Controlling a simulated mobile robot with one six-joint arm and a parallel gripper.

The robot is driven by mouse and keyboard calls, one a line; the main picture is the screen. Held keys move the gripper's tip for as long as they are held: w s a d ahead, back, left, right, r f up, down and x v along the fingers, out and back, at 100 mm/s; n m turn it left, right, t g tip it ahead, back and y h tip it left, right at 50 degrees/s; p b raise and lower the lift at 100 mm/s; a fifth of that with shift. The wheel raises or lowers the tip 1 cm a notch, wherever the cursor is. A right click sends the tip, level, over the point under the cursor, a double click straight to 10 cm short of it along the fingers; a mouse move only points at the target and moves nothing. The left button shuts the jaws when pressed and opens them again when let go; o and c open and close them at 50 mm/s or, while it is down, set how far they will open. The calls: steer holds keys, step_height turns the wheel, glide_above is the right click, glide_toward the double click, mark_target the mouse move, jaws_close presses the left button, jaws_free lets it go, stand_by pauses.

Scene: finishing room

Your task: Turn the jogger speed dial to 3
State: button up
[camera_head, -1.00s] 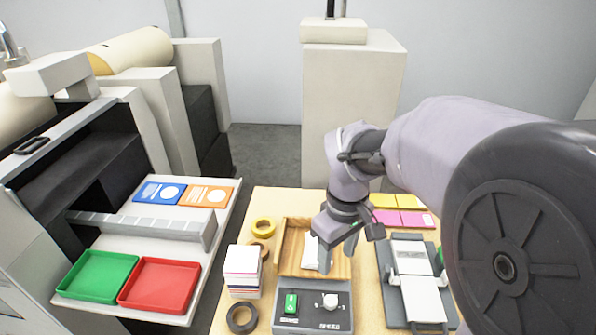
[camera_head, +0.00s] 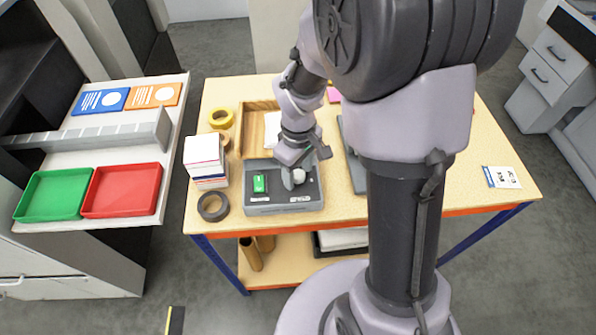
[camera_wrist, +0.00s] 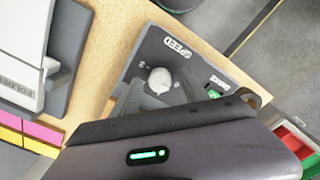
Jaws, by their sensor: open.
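The jogger (camera_head: 285,208) is a grey box on the table with a wooden tray behind it. Its white round speed dial (camera_head: 299,175) is at the right of the panel, partly hidden by my gripper (camera_head: 305,167). The setting cannot be told. My gripper (camera_wrist: 160,92) is open and empty, its two grey fingers on either side of the dial. I cannot tell whether they touch it. A green switch (camera_head: 259,184) is at the panel's left.
A paper stack (camera_head: 205,158) and a dark tape roll (camera_head: 213,207) stand left of the jogger. Yellow tape (camera_head: 221,117) lies behind. A grey device (camera_head: 352,165) is close on the right. Green (camera_head: 50,195) and red (camera_head: 122,190) trays are further left.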

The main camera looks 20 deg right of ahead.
jaws_close()
